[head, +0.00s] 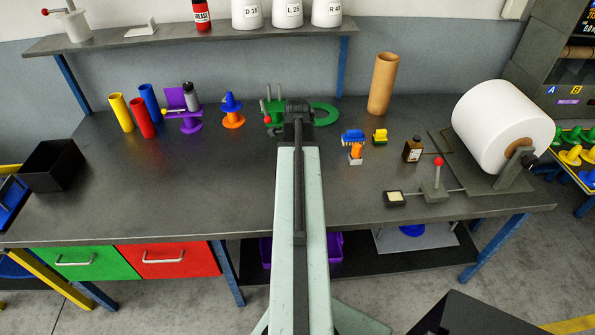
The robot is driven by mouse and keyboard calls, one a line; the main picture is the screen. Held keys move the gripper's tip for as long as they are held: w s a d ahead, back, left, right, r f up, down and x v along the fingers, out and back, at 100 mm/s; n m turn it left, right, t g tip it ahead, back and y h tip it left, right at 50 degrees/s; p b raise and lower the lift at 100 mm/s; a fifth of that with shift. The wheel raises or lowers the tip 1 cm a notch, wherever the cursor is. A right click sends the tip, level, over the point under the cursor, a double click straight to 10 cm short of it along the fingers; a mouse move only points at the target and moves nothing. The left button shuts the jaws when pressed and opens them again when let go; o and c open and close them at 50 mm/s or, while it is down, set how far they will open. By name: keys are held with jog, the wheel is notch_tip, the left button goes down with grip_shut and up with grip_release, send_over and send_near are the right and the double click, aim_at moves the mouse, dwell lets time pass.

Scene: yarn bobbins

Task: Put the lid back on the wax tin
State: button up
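A small dark square tin (395,199) with a pale yellow filling lies near the front edge of the bench, right of centre. It looks like the wax tin, and it is open. I cannot make out its lid for certain. My arm reaches up the middle of the view, and its dark end, with my gripper (298,108), is over the back of the bench, well left of and behind the tin. The fingers are too dark and too hidden by the arm to tell their state.
A lever with a red knob (438,165) stands right of the tin, before a big white roll (503,125). A brown bottle (413,150), a blue brush (352,138) and a green stand (325,114) are farther back. The bench's left middle is clear.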

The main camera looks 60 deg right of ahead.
jog(key=o, duration=1.4)
jog(key=o, duration=0.5)
jog(key=shift+c, duration=0.2)
notch_tip(320, 180, up, 7)
jog(key=p, duration=0.7)
grip_shut()
